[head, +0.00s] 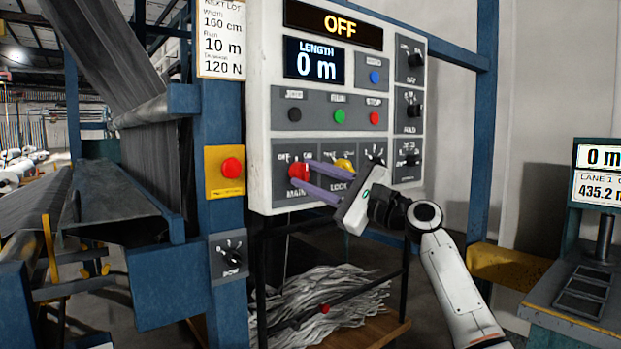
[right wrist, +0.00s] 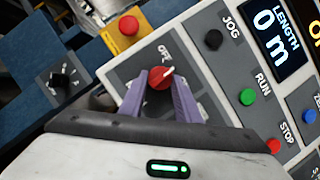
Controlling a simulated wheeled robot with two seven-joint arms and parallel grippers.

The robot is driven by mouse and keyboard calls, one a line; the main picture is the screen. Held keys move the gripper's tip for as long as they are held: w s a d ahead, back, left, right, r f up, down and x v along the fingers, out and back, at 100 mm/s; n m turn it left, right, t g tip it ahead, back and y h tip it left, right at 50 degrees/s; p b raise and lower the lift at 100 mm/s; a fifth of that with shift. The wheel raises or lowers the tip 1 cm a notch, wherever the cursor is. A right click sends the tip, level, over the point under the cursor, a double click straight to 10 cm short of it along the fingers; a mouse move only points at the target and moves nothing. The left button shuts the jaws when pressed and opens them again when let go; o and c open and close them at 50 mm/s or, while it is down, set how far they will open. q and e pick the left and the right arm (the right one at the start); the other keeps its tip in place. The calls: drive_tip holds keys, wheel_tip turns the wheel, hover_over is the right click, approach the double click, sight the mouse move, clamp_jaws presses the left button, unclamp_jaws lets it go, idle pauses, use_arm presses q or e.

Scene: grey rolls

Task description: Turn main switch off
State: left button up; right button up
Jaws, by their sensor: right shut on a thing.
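The red main switch (head: 297,170) is at the lower left of the white control panel (head: 262,120), above the label MAIN. My right gripper (head: 300,174) reaches in from the right with purple fingers and is shut on the red knob. In the right wrist view the knob (right wrist: 159,79) sits between the two fingertips, below the word OFF. Its white pointer mark is toward the upper right there. The top display (head: 333,22) reads OFF, and the length display (head: 316,61) reads 0 m. My left gripper is not in view.
A yellow LOCK knob (head: 344,164) is right beside the fingers. JOG, RUN and STOP buttons (head: 340,117) are above. A red button on a yellow plate (head: 225,174) and a black dial (head: 232,257) are on the blue post. Grey strips (head: 320,300) lie below the panel.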

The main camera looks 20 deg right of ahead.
drive_tip(key=n+g+p, duration=0.1)
drive_tip(key=n+p, duration=0.1)
drive_tip(key=n, duration=0.1)
drive_tip(key=r+n+g+p, duration=0.1)
drive_tip(key=n+p, duration=0.1)
drive_tip(key=n, duration=0.1)
drive_tip(key=shift+d+g, duration=0.15)
drive_tip(key=shift+g, duration=0.15)
drive_tip(key=shift+n+g+p, duration=0.3)
drive_tip(key=shift+n+p, duration=0.75)
drive_tip(key=shift+n, duration=0.25)
drive_tip(key=shift+h, duration=0.3)
drive_tip(key=shift+f, duration=0.1)
drive_tip(key=o, duration=1)
drive_tip(key=shift+o, duration=0.2)
drive_tip(key=shift+d, duration=0.1)
drive_tip(key=b+v, duration=0.1)
drive_tip(key=v, duration=0.9)
